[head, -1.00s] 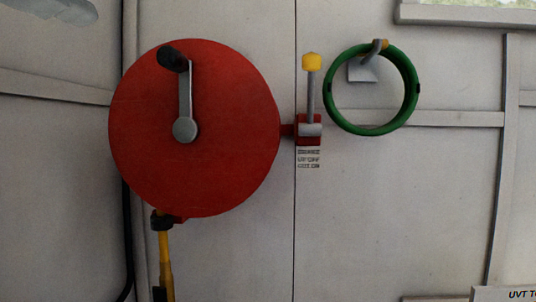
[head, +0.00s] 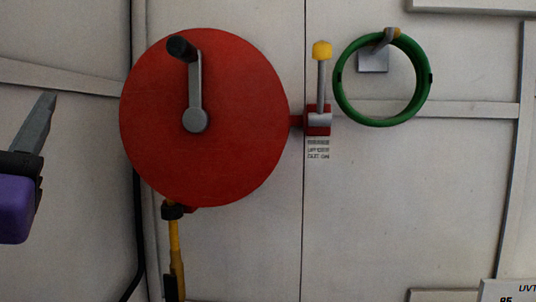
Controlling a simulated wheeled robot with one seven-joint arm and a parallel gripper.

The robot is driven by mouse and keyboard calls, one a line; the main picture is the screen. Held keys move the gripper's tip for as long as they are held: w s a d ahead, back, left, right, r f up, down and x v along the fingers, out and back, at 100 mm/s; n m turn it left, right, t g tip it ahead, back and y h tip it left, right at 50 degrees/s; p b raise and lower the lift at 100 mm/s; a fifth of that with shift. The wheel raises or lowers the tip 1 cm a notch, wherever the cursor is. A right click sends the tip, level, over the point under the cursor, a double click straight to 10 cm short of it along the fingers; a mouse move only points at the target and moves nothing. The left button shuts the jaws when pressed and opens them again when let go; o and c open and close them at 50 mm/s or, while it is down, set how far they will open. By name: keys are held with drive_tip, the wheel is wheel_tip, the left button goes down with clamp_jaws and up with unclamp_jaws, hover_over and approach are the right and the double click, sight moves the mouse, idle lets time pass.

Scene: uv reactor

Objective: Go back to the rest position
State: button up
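Part of my gripper (head: 35,125) shows at the left edge of the head view. It has a purple body, a black joint and one grey tapered finger pointing up and slightly right. The rest of it is cut off by the frame edge, so I cannot tell its opening or whether it holds anything. It appears to the left of a large red reel (head: 220,155) on the wall and, in the picture, does not overlap it.
The reel has a grey crank (head: 195,90) with a black knob. A yellow-tipped lever (head: 321,75) stands upright right of it. A green ring (head: 342,101) hangs on a hook. A yellow-and-black hose end (head: 174,240) hangs below the reel. Labelled panels are at lower right.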

drive_tip(key=w+d+f+n+g+y, duration=0.1)
drive_tip(key=d+f+n+y, duration=0.15)
drive_tip(key=f, duration=0.75)
drive_tip(key=w+d+f+n+g+y, duration=0.1)
drive_tip(key=d+f+n, duration=0.25)
drive_tip(key=f, duration=0.55)
drive_tip(key=s+d+f+g+h, duration=0.1)
drive_tip(key=s+d+f+h, duration=0.1)
drive_tip(key=d+f, duration=1.2)
drive_tip(key=s+d+f+m+g+h, duration=0.2)
drive_tip(key=s+d+f+h, duration=0.4)
drive_tip(key=s+d+f, duration=0.4)
drive_tip(key=s+d+f+m+g+h, duration=0.2)
drive_tip(key=s+d+f+m+h, duration=0.3)
drive_tip(key=s+d+f, duration=0.6)
drive_tip(key=s+d+h, duration=0.1)
drive_tip(key=s+d, duration=0.2)
drive_tip(key=d, duration=0.1)
drive_tip(key=shift+s+d+f+m+g, duration=0.15)
drive_tip(key=shift+s+d+m+g, duration=0.1)
drive_tip(key=shift+d+m+g, duration=0.1)
drive_tip(key=shift+h, duration=0.25)
